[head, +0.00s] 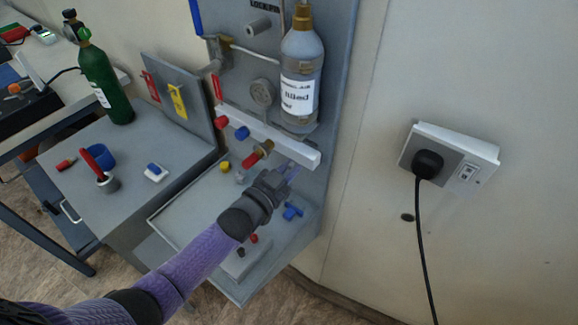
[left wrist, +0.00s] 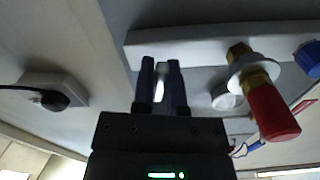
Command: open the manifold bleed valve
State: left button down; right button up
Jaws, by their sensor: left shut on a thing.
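The manifold is a white bar (head: 304,152) on the grey panel, and its underside (left wrist: 205,45) crosses the top of the left wrist view. My left gripper (head: 289,173) is just below the bar's right end in the head view. In the left wrist view the gripper (left wrist: 161,72) is shut on a small pale, shiny part (left wrist: 159,90) under the bar, which I take to be the bleed valve. The fingers hide most of it, so its handle position cannot be told. My right gripper is not in view.
A red-capped brass fitting (head: 258,153), also in the left wrist view (left wrist: 270,108), hangs close beside the gripper. A blue knob (head: 242,132) and a bottle (head: 302,70) are nearby. A tray (head: 190,208) with small parts lies below. A wall socket (head: 450,155) is at right.

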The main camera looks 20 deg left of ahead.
pick_arm(q)
jog(key=shift+f+n, duration=0.1)
jog(key=shift+n, duration=1.1)
jog(key=c, duration=0.7)
grip_release()
jog(key=shift+o, duration=0.2)
jog(key=p+v, duration=0.2)
jog(key=v, duration=0.8)
jog(key=shift+p, duration=0.4)
jog(key=shift+d, duration=0.1)
